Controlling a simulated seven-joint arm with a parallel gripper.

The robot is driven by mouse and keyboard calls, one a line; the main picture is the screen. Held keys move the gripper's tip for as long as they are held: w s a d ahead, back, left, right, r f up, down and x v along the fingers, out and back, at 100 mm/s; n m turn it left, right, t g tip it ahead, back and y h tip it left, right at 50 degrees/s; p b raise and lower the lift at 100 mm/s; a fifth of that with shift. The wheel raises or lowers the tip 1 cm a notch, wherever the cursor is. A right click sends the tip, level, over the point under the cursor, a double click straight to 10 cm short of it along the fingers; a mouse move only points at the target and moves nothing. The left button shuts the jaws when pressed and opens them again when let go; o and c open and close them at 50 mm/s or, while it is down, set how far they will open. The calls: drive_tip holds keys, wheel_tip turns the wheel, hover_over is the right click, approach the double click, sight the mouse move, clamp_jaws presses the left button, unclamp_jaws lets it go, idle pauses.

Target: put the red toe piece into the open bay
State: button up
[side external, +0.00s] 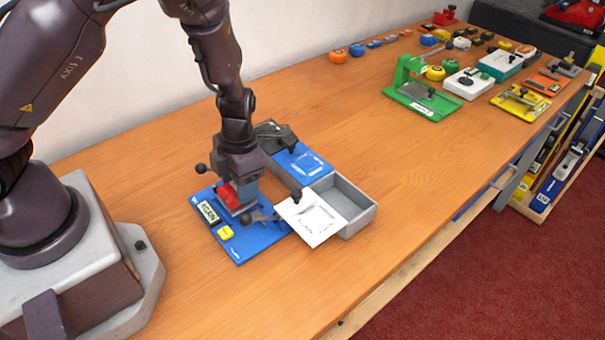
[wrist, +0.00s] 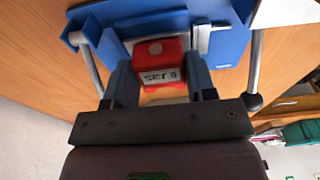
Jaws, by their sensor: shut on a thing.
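My gripper (wrist: 162,88) is shut on the red toe piece (wrist: 160,62), which has a pale label with dark lettering facing the wrist camera. In the side view the red toe piece (side external: 229,196) shows low beneath my gripper (side external: 240,203), over the blue fixture plate (side external: 237,250). In the wrist view the blue fixture (wrist: 228,48) lies just past the piece, with a pale block (wrist: 202,36) beside it. I cannot tell whether the piece touches the fixture. The open bay cannot be made out clearly; the gripper and piece cover that part of the fixture.
The plate carries a labelled display (side external: 209,213), a yellow button (side external: 226,233) and a lever. A grey tray (side external: 357,226) with a white sheet (side external: 309,217) on its near side stands close on the right. Green press (side external: 422,101) and other tools stand farther back. Front-right wood is clear.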

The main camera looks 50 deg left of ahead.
drive_tip(key=shift+r, duration=1.5)
wheel_tip(320, 180, up, 9)
drive_tip(key=n+t, duration=0.3)
drive_tip(key=n, duration=3.3)
hover_over(339, 211)
drive_tip(key=shift+s+f, duration=0.15)
drive_tip(key=shift+f, duration=2.95)
drive_tip(key=shift+s+f, duration=0.15)
drive_tip(key=shift+f, duration=2.9)
drive_tip(key=shift+f, duration=0.7)
drive_tip(key=o, duration=1)
drive_tip(key=shift+c, duration=0.2)
